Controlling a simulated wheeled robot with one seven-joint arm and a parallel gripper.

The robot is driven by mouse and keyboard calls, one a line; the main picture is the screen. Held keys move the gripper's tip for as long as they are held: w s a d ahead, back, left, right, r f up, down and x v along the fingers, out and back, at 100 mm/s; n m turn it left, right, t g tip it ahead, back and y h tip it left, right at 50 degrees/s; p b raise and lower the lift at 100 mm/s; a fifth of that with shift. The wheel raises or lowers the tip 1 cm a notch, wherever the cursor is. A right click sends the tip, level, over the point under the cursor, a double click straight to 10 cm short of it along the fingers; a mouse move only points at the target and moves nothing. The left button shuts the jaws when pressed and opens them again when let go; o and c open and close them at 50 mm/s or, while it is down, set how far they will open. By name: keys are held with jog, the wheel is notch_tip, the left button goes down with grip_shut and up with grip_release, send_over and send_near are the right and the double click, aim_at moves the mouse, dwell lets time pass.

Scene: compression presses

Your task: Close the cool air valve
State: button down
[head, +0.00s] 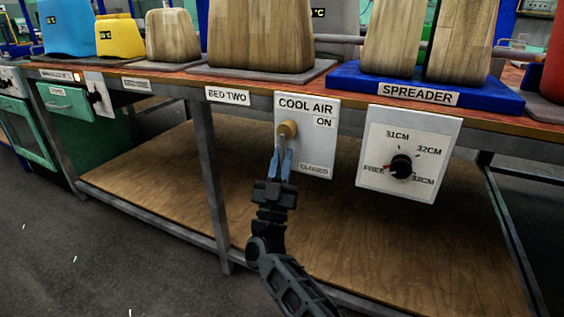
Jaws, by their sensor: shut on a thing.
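The cool air valve panel (318,155) is a white plate on the front of the bench, marked COOL AIR, with ON near the top and CLOSED near the bottom. Its round wooden-coloured knob (288,128) sits at the panel's left side, level with the ON label. My gripper (284,150) reaches up from below, and its fingers are shut on the valve knob. The lever or stem behind the knob is mostly hidden by the fingers.
A SPREADER dial panel (432,172) with a black knob (401,167) is to the right. A bench leg (208,185) stands left of my arm. The wooden lower shelf (140,185) is bare. Wooden blocks (262,35) stand on the bench top.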

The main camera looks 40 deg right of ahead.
jog(key=shift+w, duration=0.1)
jog(key=c, duration=1.2)
grip_release()
jog(key=shift+p+v, duration=0.5)
jog(key=shift+v, duration=3.45)
